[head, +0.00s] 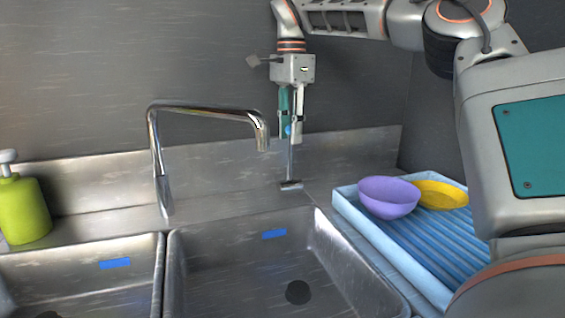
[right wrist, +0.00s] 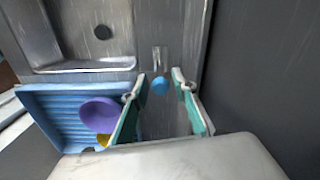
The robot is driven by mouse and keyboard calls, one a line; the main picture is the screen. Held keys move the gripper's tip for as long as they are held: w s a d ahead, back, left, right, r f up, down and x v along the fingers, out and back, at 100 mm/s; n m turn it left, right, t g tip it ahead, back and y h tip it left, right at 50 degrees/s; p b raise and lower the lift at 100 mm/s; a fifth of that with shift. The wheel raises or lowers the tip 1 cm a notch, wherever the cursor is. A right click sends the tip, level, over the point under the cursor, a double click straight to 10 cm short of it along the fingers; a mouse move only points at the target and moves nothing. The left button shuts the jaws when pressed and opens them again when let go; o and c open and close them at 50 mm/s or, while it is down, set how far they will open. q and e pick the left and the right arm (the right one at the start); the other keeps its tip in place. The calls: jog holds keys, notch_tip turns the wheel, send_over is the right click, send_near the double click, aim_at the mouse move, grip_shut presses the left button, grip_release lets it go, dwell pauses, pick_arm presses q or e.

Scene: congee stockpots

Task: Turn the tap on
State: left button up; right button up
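The chrome tap spout (head: 205,110) rises from the ledge behind the sinks and bends to the right. To its right, a tap lever (head: 290,165) stands upright on the ledge with a blue knob (head: 288,130) on top. My right gripper (head: 291,138) points down from above at the knob. In the right wrist view, its green fingers (right wrist: 159,82) are spread, one on each side of the blue knob (right wrist: 160,87), with gaps visible on both sides. The left gripper is not in view.
Two steel sink basins (head: 240,285) lie in front. A green soap bottle (head: 22,208) stands at the left. A blue drying rack (head: 400,258) at the right holds a purple bowl (head: 388,198) and a yellow dish (head: 440,194). A grey wall (head: 150,50) rises close behind.

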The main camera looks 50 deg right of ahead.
aim_at(290, 179)
jog(key=shift+a+f, duration=0.15)
jog(key=shift+f, duration=0.1)
jog(key=f+b, duration=0.1)
jog(key=f, duration=0.6)
jog(key=shift+d+f+b, duration=0.15)
jog(key=shift+d+b, duration=0.05)
jog(key=shift+b, duration=0.1)
grip_shut()
